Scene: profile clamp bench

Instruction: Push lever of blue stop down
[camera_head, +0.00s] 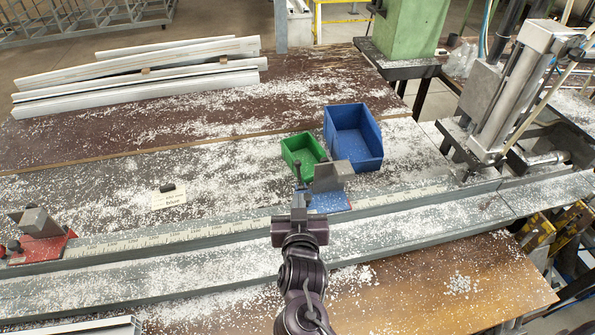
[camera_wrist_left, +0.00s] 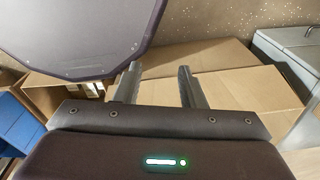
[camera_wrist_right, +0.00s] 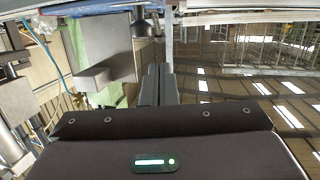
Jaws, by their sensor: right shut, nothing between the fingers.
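The blue stop (camera_head: 325,202) sits on the rail beside the ruler strip, with a grey metal block (camera_head: 334,177) on top. Its dark lever (camera_head: 298,172) stands up on the block's left side. My right gripper (camera_head: 299,203) is shut and empty, close to the lever on its near side; I cannot tell if they touch. In the right wrist view the grey block (camera_wrist_right: 105,65) is left of the shut fingers (camera_wrist_right: 158,85), and the lever's dark knob (camera_wrist_right: 141,25) is just beyond their tips. My left gripper (camera_wrist_left: 158,88) is open and empty, away from the bench.
A green bin (camera_head: 304,152) and a blue bin (camera_head: 353,137) stand behind the stop. A red stop (camera_head: 40,245) sits at the rail's left end. A clamp machine (camera_head: 515,85) stands at the right. Cardboard boxes (camera_wrist_left: 230,100) lie below my left gripper.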

